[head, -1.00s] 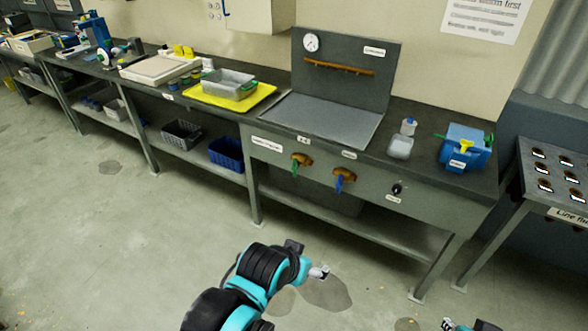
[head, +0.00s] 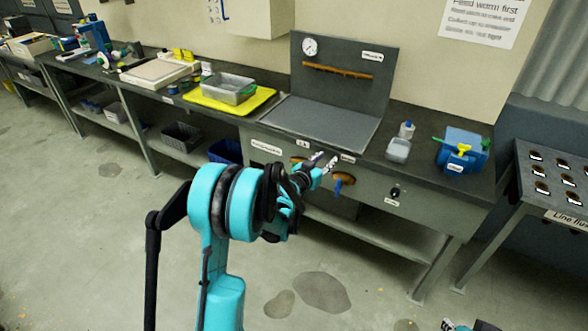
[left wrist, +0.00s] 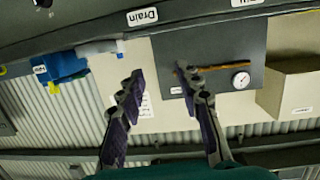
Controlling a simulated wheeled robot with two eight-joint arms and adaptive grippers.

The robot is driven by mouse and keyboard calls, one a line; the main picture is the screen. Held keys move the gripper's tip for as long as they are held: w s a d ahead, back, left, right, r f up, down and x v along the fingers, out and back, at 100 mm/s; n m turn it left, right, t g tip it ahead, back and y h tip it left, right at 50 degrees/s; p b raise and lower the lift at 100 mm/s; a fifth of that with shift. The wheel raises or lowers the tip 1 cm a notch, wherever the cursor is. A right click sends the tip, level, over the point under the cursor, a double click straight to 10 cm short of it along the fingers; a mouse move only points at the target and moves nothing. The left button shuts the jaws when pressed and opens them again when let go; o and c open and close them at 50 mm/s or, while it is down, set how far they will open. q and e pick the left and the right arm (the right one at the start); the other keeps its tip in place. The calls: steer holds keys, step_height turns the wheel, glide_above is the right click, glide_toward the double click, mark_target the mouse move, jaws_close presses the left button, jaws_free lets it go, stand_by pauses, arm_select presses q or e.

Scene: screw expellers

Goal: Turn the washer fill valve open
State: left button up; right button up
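Two orange-bodied valves sit on the front panel of the grey washer bench (head: 420,190). The left valve (head: 297,159) is mostly hidden behind my left gripper; its green handle does not show. The right valve (head: 344,180) has a blue handle pointing down. The small labels in the head view are too blurred to read surely. My left gripper (head: 327,163) is open and empty, in front of the panel between the valves; contact cannot be told. The left wrist view shows its two fingers (left wrist: 165,85) apart with nothing between. Only a bit of my right gripper (head: 447,325) shows at the bottom edge.
A black knob (head: 395,191) is further right on the panel. A gauge board (head: 345,85) rises behind the worktop. A blue box (head: 462,150) and a bottle (head: 407,129) stand at right. A yellow tray (head: 230,105) lies left. The floor in front is clear.

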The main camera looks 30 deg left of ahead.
arm_select(q)
steer(key=a+f+n+t+y, duration=0.25)
steer(key=a+f+y, duration=0.35)
steer(key=a+f, duration=0.95)
steer(key=shift+n+g, duration=0.35)
steer(key=shift+n, duration=0.1)
steer(key=w, duration=0.2)
steer(key=w+f+b, duration=0.1)
steer(key=w, duration=0.5)
steer(key=shift+w+a+f+b, duration=0.2)
steer(key=shift+a+f+b, duration=0.1)
steer(key=shift+a+b, duration=0.05)
steer(key=shift+c, duration=0.4)
jaws_close()
